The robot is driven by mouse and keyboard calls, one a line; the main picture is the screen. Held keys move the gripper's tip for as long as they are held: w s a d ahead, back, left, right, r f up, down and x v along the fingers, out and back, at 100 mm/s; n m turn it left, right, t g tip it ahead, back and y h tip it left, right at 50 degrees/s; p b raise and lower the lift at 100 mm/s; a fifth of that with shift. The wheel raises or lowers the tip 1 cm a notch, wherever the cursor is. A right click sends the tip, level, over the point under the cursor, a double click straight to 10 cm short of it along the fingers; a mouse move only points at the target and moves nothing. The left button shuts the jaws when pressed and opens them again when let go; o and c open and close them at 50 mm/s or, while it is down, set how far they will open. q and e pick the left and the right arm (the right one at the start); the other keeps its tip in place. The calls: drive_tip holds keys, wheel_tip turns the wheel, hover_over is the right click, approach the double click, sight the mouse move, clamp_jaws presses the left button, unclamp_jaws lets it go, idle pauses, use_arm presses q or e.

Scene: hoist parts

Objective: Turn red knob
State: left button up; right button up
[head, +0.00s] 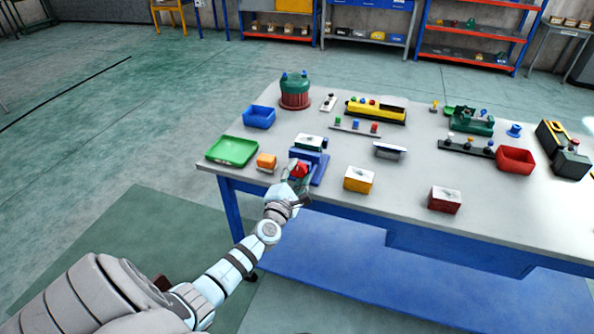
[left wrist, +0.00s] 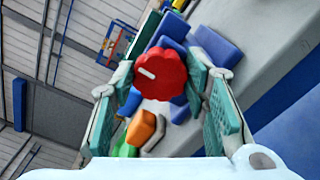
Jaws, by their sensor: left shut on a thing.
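The red knob (head: 299,170) sits on the front of a blue device (head: 317,165) near the left front edge of the table. In the left wrist view the round, scalloped knob (left wrist: 160,74) faces me, with a short white mark on its left side. My left gripper (head: 297,182) has its fingers on either side of the knob; in the left wrist view the teal fingers (left wrist: 165,85) close on it. My right gripper is in neither view.
The grey-topped table (head: 280,205) has a green tray (head: 232,150), an orange block (head: 266,161), a yellow box (head: 358,180) and a dark red box (head: 444,199) around the device. The tabletop between the boxes is bare. Open floor lies left of the table.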

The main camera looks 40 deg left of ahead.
use_arm(q)
drive_tip(key=shift+f+m+p, duration=0.15)
drive_tip(key=shift+m+p, duration=0.4)
drive_tip(key=shift+m, duration=1.45)
drive_tip(key=o, duration=1.1)
drive_tip(key=shift+o, duration=0.2)
drive_tip(key=shift+s, duration=0.1)
drive_tip(key=v, duration=1.1)
drive_tip(key=shift+s+d, duration=0.25)
drive_tip(key=shift+s, duration=0.1)
